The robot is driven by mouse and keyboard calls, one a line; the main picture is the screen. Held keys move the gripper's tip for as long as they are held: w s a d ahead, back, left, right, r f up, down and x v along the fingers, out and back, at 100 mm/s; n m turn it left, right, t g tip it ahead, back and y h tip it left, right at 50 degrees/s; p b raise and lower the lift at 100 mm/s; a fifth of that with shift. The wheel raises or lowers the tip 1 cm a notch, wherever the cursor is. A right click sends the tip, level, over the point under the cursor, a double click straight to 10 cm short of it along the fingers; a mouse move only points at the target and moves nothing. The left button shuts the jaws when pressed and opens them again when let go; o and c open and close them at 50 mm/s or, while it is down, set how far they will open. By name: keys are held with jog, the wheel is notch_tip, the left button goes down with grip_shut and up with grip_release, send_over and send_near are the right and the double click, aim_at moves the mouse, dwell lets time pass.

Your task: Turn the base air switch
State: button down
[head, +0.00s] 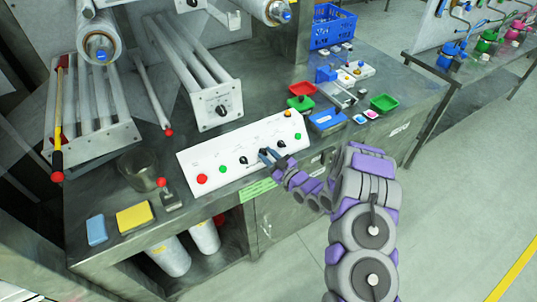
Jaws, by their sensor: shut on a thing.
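A white control panel (225,154) lies tilted along the front of the grey machine table. It carries a red button (202,179), green buttons, and small black knobs, including one left of my gripper (243,160) and one to its right (281,144). My gripper (266,153) reaches the panel from the right, with its dark fingers at the panel face between these two knobs. It is shut on a small knob that the fingers mostly hide. I cannot read the labels, so I cannot tell which knob is the base air switch.
A glass beaker (142,168), a blue sponge (96,229) and a yellow sponge (134,218) stand on the table at left. A blue crate (333,27) and coloured trays (383,103) are at the right. White rolls hang above the panel. Floor at right is clear.

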jog(key=m+t+h, duration=0.1)
jog(key=m, duration=0.1)
jog(key=m+t+h, duration=0.1)
jog(key=m+h, duration=0.1)
jog(key=m, duration=0.1)
jog(key=m+t+h, duration=0.1)
jog(key=m, duration=0.2)
jog(key=shift+s+a, duration=0.3)
jog(key=shift+a, duration=0.1)
jog(key=shift+m+t+h+b, duration=0.55)
jog(key=shift+m+h, duration=1.55)
jog(key=shift+m, duration=0.5)
jog(key=shift+r+m, duration=0.15)
jog(key=shift+m, duration=0.15)
jog(key=c, duration=1.2)
grip_release()
jog(key=shift+f, duration=0.25)
